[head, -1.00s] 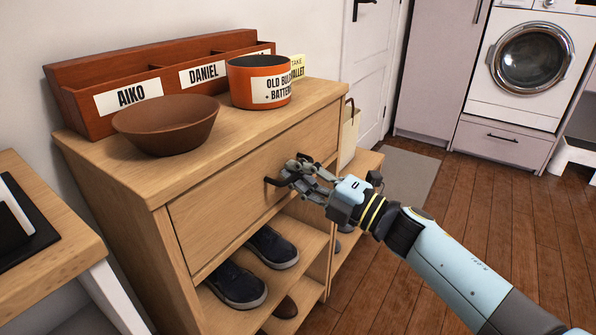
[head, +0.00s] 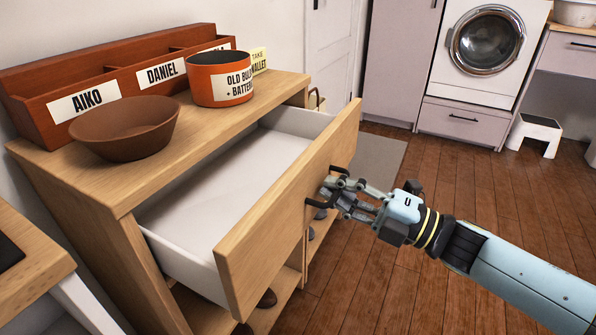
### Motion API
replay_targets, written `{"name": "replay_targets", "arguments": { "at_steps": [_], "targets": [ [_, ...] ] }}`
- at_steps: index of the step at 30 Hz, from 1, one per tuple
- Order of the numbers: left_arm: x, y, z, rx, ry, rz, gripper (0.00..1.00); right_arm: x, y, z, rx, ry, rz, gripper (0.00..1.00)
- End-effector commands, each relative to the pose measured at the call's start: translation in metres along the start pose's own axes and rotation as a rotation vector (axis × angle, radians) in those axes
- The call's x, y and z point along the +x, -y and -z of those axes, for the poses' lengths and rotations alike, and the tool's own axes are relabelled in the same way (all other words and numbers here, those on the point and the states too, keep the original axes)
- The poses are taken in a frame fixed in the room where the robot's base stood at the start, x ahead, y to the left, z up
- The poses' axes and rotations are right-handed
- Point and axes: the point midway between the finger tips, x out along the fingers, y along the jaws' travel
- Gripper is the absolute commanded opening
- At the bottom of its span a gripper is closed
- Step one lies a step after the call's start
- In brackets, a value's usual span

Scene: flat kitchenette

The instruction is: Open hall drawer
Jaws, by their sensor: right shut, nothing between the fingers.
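The hall drawer (head: 262,245) is pulled well out of the wooden cabinet (head: 115,190) in the head view. Its white inside (head: 225,190) shows and looks empty. A dark bar handle (head: 312,203) is on the drawer's front face. My right gripper (head: 333,193) is at the handle, coming from the right, with its fingers closed around or against the bar; the exact contact is hard to see. Nothing shows pinched between the fingertips. My left gripper is not in view.
On the cabinet top stand a brown bowl (head: 125,128), an orange tin (head: 220,80) and a red-brown name-labelled organizer (head: 110,70). Shoes (head: 267,298) are on the shelf below. A desk (head: 30,265) is at the left. Wood floor (head: 400,270) is open at the right. A white step stool (head: 535,133) stands farther back.

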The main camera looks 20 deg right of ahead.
Motion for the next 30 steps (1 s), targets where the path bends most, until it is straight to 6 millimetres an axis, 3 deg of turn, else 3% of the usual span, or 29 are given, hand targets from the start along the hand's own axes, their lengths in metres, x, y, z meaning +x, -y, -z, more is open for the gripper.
{"name": "replay_targets", "arguments": {
  "at_steps": [3, 9, 24, 30],
  "targets": [
    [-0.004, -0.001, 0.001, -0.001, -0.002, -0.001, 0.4, -0.026, -0.004, 0.0, 0.001, 0.0, 0.006, 0.0],
    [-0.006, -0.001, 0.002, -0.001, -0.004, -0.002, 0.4, -0.052, -0.009, 0.0, 0.0, 0.0, 0.004, 0.0],
    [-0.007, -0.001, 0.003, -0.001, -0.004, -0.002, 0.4, -0.06, -0.01, 0.0, 0.001, 0.001, 0.002, 0.0],
    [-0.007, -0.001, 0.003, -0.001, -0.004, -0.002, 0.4, -0.06, -0.01, 0.0, 0.0, 0.001, 0.001, 0.25]
  ]
}}
